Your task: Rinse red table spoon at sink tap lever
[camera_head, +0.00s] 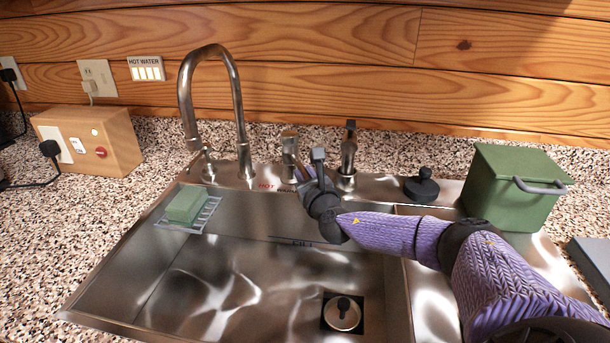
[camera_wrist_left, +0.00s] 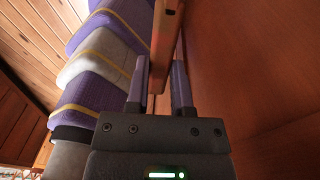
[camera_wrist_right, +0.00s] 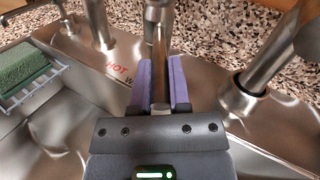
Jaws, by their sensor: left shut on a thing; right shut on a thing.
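The metal tap (camera_head: 238,110) arches over the back left of the sink (camera_head: 330,255); no water stream shows. My right gripper (camera_head: 303,173) is at the sink's back rim. In the right wrist view its purple fingers (camera_wrist_right: 163,75) are shut around a slim metal lever post (camera_wrist_right: 160,45), right of the HOT marking. This post also shows in the head view (camera_head: 289,143). My left gripper (camera_wrist_left: 160,80) shows only in the left wrist view, shut on a thin reddish-brown bar (camera_wrist_left: 164,40). I cannot tell whether that bar is the spoon's handle. No spoon bowl shows.
A second metal fixture (camera_head: 348,150) stands just right of the held post. A green sponge (camera_head: 187,203) lies on a wire rack (camera_head: 205,216) at the left. A black stopper (camera_head: 422,186) and green lidded box (camera_head: 512,185) stand at the right. The left basin looks empty.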

